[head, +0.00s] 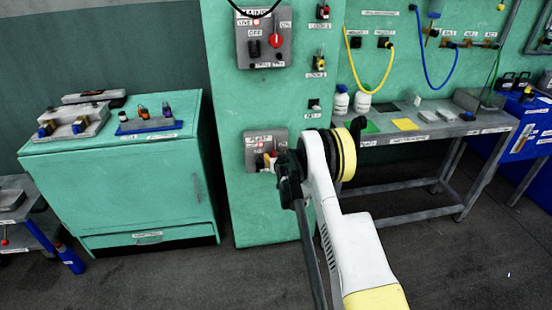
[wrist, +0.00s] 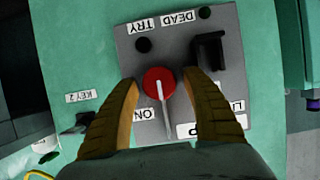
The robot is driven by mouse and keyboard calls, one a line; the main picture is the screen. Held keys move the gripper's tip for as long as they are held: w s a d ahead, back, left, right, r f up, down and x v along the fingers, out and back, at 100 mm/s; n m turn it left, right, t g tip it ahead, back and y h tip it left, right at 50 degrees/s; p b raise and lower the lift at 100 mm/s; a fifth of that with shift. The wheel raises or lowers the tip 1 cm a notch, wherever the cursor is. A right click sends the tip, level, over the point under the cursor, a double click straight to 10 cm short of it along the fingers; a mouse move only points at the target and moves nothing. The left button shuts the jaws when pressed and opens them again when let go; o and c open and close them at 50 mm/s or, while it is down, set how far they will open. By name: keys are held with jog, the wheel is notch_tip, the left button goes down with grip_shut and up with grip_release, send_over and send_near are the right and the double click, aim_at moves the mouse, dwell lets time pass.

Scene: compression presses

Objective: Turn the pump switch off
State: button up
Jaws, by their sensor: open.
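The pump switch is a red round knob (wrist: 158,84) with a white pointer line, on a grey panel (wrist: 183,38) that appears upside down in the wrist view. The pointer runs toward the bottom of that view, beside the ON label (wrist: 148,114). My gripper (wrist: 160,86) is open, with one tan finger on each side of the knob. I cannot tell whether the fingers touch it. In the head view my gripper (head: 270,162) is at the lower grey panel (head: 256,140) on the green column, and hides most of its knob.
A black switch (wrist: 209,50) sits on the same panel. A second grey panel (head: 265,40) with a red-handled switch is higher on the column. A green cabinet (head: 130,190) stands left and a grey workbench (head: 440,126) right. Dark floor lies between.

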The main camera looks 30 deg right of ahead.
grip_shut()
